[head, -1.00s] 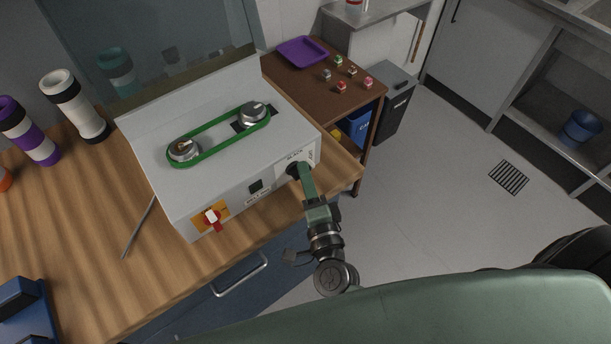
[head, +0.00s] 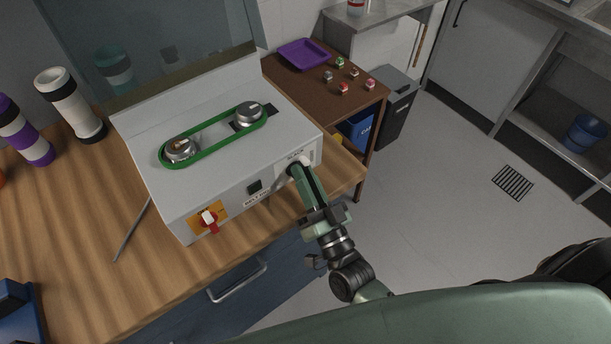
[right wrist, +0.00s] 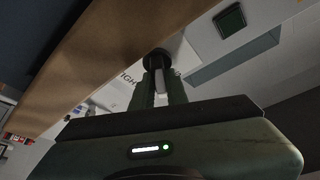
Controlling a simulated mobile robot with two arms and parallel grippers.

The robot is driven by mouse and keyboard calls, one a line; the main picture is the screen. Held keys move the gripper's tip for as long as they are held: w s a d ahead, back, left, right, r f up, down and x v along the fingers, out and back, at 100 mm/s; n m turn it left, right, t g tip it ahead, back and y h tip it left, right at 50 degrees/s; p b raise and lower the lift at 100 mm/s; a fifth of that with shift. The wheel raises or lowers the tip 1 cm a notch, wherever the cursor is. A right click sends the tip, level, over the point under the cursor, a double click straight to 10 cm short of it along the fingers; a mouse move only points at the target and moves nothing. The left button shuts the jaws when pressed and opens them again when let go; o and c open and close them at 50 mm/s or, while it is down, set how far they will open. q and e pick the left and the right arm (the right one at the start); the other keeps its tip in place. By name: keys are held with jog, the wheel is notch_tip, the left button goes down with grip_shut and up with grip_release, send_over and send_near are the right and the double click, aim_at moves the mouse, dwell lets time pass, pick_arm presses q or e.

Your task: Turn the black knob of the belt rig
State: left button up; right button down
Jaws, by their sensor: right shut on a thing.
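The belt rig (head: 215,185) is a pale grey box on the wooden table, with a green belt (head: 214,136) around two metal pulleys on top. Its black knob is at the right end of the front panel, mostly hidden behind my gripper in the head view. The knob (right wrist: 157,58) shows dark and round in the right wrist view, between the fingertips. My right gripper (head: 297,172) is shut on the black knob, and it also fills the middle of the right wrist view (right wrist: 160,75). My left gripper is not in view.
A thin rod (head: 131,230) lies left of the rig. A brown cart (head: 320,85) with a purple tray (head: 304,54) stands behind right.

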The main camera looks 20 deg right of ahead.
jog(key=n+y, duration=0.2)
jog(key=n, duration=0.2)
jog(key=n+y, duration=0.2)
jog(key=n, duration=0.2)
jog(key=shift+s+a+g, duration=0.1)
jog(key=shift+a+g, duration=0.1)
jog(key=shift+g, duration=0.2)
jog(key=shift+n, duration=0.4)
jog(key=c, duration=1.4)
grip_release()
jog(key=shift+s+d+f, duration=0.1)
jog(key=shift+s+f, duration=0.15)
jog(key=shift+s, duration=0.1)
jog(key=b+v, duration=0.2)
jog(key=v, duration=0.5)
